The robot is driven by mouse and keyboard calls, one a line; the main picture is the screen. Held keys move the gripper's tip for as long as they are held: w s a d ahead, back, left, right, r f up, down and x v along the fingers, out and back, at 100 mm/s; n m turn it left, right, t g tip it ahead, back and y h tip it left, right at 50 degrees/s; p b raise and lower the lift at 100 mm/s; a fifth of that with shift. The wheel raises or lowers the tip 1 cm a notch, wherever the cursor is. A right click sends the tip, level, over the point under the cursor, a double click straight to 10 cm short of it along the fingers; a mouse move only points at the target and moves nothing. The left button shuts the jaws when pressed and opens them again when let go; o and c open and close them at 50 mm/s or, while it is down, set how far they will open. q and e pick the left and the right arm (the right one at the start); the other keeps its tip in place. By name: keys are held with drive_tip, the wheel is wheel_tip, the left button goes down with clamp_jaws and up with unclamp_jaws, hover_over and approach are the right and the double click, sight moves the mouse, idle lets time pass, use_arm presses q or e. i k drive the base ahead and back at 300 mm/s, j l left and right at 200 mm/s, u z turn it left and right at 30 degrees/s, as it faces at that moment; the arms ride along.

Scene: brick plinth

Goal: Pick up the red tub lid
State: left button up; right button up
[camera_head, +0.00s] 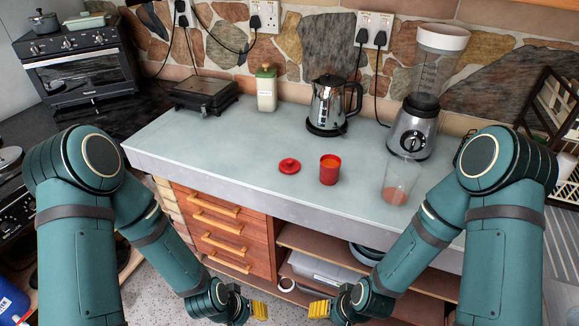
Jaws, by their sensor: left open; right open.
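The red tub lid (289,166) lies flat on the grey-green counter (240,150), with a small knob on its top. The red tub (330,170) stands upright just to its right, uncovered, with something orange inside. My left gripper (261,309) is open and empty, low in front of the counter at the bottom of the view. My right gripper (318,309) is open and empty, a little to its right. Both grippers are apart from the lid and nearer to me than the counter's front edge.
A clear glass (398,182) with a reddish bottom stands right of the tub. A blender (412,125), a kettle (328,105), a cream bottle (266,88) and a black grill (205,92) stand farther back. The counter left of the lid is clear. Drawers (220,225) and shelves lie below.

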sight(288, 165)
drive_tip(key=i+j+z, duration=0.15)
drive_tip(key=j+z, duration=0.15)
drive_tip(key=i+j+z, duration=0.1)
drive_tip(key=j+z, duration=0.25)
drive_tip(key=j, duration=0.15)
drive_tip(key=j+z, duration=0.3)
drive_tip(key=j, duration=0.15)
drive_tip(key=i+j, duration=0.05)
